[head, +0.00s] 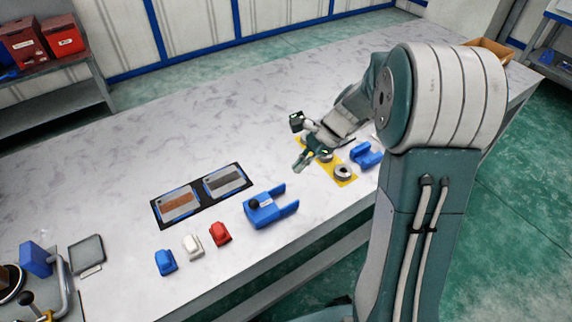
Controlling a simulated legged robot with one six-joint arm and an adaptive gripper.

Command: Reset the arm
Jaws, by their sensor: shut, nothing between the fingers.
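My arm reaches out over the white bench (120,190) from the right. My gripper (303,159) is shut and empty, above the bench near its middle. My gripper partly covers the yellow plate and one round part.
A blue forked part (270,207) and a dark mat with two panels (201,195) lie left of my gripper. Small red (219,234), white (193,245) and blue (165,262) blocks stand along the front. Another blue part (366,156) sits right. The bench's back left is clear.

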